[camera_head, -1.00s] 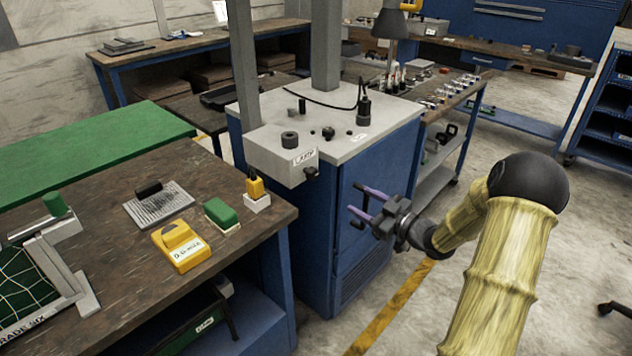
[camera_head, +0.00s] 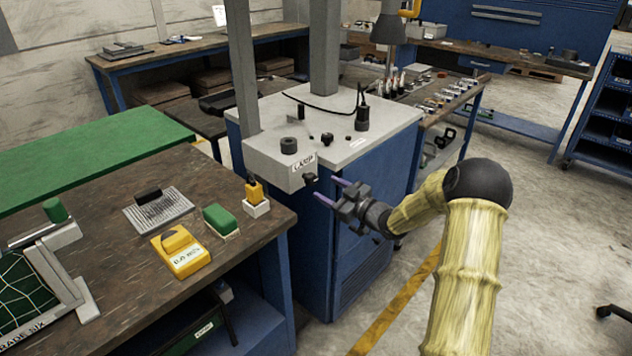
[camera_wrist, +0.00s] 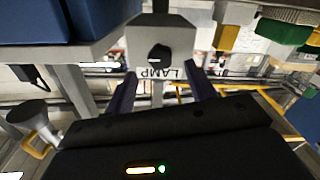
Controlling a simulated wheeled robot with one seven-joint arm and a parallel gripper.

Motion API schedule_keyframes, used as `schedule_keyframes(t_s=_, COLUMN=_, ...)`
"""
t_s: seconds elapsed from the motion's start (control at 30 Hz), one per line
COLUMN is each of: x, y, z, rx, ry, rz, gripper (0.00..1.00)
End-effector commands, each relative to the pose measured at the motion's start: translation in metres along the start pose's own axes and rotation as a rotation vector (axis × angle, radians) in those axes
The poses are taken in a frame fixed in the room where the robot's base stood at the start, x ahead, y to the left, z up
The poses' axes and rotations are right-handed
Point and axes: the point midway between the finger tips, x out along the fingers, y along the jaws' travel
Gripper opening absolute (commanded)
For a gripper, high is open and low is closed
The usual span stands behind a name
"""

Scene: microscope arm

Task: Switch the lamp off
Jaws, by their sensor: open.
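The grey lamp box (camera_head: 272,165) sits at the front left corner of the blue cabinet's light top and carries a label reading LAMP. A small black knob (camera_head: 310,178) sticks out of its right-hand face. In the wrist view the same knob (camera_wrist: 159,54) shows beside the upside-down LAMP label, between my two fingers. My gripper (camera_head: 326,191) is open and empty. Its purple fingertips point at the knob from the right, with a small gap; I see no contact.
The blue cabinet (camera_head: 370,200) stands close behind and below my gripper. A wooden bench (camera_head: 110,260) at left holds a yellow device (camera_head: 181,252), a green block (camera_head: 221,220) and a yellow-topped item (camera_head: 255,195). Floor on the right is open.

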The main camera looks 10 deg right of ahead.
Motion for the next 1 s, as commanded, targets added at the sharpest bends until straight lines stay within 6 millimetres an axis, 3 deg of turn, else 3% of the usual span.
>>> schedule_keyframes(t_s=0.3, x=0.050, y=0.000, z=0.000, rx=-0.001, ry=0.001, rz=-0.001, gripper=0.55)
schedule_keyframes(t_s=0.67, x=0.056, y=0.002, z=0.001, rx=0.000, ry=-0.002, rz=0.003, gripper=0.55)
schedule_keyframes(t_s=0.77, x=0.055, y=0.003, z=0.001, rx=0.000, ry=-0.002, rz=0.005, gripper=0.42)
schedule_keyframes(t_s=0.9, x=0.055, y=0.003, z=0.001, rx=-0.001, ry=-0.002, rz=0.005, gripper=0.14)
schedule_keyframes(t_s=1.0, x=0.055, y=0.003, z=0.001, rx=-0.001, ry=-0.002, rz=0.005, gripper=0.10)
